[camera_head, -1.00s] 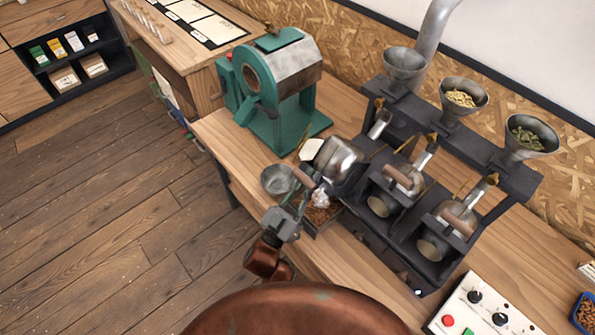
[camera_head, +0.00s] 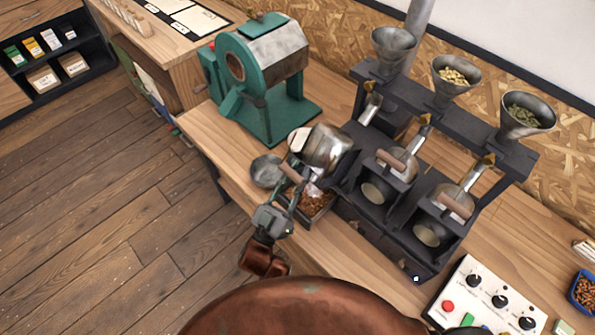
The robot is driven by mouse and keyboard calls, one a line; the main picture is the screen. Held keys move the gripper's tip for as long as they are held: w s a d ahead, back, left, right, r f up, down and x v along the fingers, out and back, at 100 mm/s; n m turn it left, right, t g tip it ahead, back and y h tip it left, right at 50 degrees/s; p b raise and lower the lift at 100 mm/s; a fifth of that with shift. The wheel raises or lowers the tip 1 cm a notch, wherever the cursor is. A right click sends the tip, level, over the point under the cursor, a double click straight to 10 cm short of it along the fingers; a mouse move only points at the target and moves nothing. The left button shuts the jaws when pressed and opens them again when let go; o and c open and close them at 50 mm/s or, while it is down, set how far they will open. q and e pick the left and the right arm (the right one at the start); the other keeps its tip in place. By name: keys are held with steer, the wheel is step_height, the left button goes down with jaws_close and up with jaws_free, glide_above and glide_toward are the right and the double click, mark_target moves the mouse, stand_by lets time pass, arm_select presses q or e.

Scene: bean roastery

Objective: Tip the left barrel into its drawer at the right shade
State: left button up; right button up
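The left barrel (camera_head: 328,150) is a shiny metal drum on the left of the dark roaster stand. It is tipped, its mouth end low over its drawer (camera_head: 309,224), which is pulled out and holds brown beans. A pale blurred patch shows between barrel and beans. The exact shade of the beans is hard to tell. My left gripper (camera_head: 289,188) reaches up from the front to the barrel's wooden handle (camera_head: 292,174) and appears shut on it; the fingertips are partly hidden. My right gripper is not in view.
The middle barrel (camera_head: 397,160) and right barrel (camera_head: 455,205) sit in the stand under funnels. A small metal bowl (camera_head: 266,171) and a green machine (camera_head: 262,80) stand left. A control panel (camera_head: 487,303) with knobs and a blue bean tray (camera_head: 584,292) lie right.

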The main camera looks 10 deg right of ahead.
arm_select(q)
steer(key=shift+o, duration=0.7)
steer(key=shift+r, duration=0.1)
steer(key=v, duration=1.2)
stand_by(1.5)
